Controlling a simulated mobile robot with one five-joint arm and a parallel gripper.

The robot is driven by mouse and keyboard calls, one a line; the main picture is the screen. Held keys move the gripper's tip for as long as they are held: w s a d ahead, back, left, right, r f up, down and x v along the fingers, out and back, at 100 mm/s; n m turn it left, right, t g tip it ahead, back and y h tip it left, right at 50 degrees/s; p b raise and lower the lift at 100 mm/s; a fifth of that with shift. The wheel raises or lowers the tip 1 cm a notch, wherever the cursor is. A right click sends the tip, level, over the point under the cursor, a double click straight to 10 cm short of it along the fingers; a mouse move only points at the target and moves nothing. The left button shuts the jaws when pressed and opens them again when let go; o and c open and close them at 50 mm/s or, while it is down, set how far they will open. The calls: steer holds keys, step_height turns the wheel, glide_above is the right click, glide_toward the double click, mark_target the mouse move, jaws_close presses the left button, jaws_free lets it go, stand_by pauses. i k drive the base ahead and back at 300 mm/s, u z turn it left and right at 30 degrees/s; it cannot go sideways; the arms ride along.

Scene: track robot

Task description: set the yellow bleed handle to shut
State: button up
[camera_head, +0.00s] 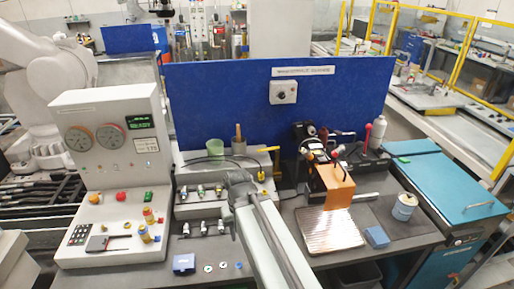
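A yellow handle (268,149) shows just right of the middle, in front of the blue back panel. Its upper part lies roughly level in the picture, with a yellow upright part below its right end. No shut or open marking can be read on it. My arm reaches up from the bottom edge, and its end with my gripper (238,179) is left of and nearer than the handle, apart from it in the picture. The fingers are too small and hidden to tell open from shut. Nothing held can be made out.
A control console (110,165) with gauges and buttons stands left. Small fittings (202,190) lie in rows beside my arm. An orange-fronted machine (330,185), a ribbed metal tray (328,230), a blue block (377,237) and a can (404,206) occupy the right bench.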

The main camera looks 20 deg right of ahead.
mark_target(277, 148)
steer(key=u, duration=2.5)
steer(key=k, duration=1.05)
steer(key=z, duration=0.65)
steer(key=i, duration=1)
steer(key=u, duration=0.05)
